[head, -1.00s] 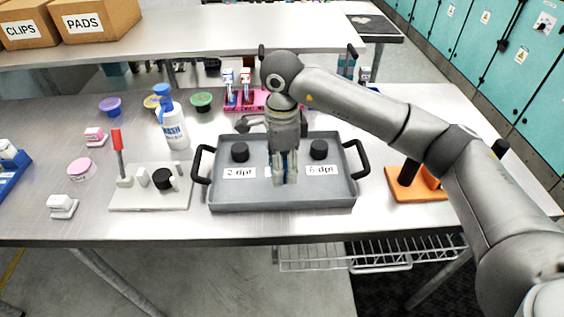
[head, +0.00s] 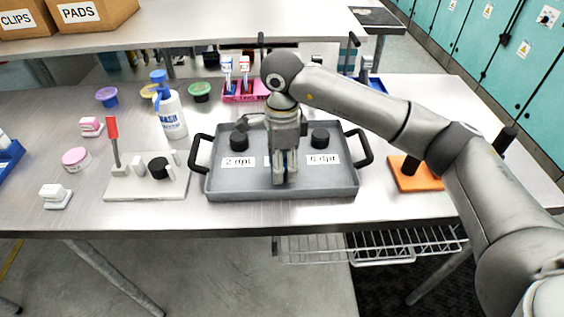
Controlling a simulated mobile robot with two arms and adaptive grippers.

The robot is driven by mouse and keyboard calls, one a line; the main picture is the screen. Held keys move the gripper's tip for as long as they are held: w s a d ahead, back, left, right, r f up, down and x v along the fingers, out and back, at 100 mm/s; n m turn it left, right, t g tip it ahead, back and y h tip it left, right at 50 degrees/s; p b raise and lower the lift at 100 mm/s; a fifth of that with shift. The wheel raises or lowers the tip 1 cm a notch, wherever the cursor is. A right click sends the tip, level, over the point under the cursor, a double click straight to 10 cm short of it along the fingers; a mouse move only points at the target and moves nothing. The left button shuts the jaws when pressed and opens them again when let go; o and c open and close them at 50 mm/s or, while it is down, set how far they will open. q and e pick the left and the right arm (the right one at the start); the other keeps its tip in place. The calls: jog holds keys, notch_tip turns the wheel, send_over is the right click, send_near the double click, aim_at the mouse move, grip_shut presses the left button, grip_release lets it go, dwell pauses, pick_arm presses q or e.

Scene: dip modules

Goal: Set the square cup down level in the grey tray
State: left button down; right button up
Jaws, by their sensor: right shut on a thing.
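The grey tray (head: 330,190) has black side handles and lies on the metal bench, centre of the head view. My right gripper (head: 284,181) points down over the tray's middle, its fingers closed, with narrow blue strips showing between them. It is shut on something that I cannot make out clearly. The square cup cannot be told apart; the gripper may hide it. I cannot tell whether the held thing touches the tray floor. My left gripper is not in view.
Black round pieces (head: 239,140) and (head: 320,137) stand in the tray either side of my gripper, by "2 dpt" and "6 dpt" labels. Left are a white fixture (head: 150,190) with a red-tipped post and a wash bottle (head: 170,115). Right is an orange block (head: 420,180).

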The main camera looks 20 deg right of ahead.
jog(key=shift+f+b, duration=0.35)
jog(key=shift+f, duration=0.15)
jog(key=o, duration=1)
jog(key=shift+r, duration=0.15)
notch_tip(320, 180, up, 12)
jog(key=shift+f, duration=0.1)
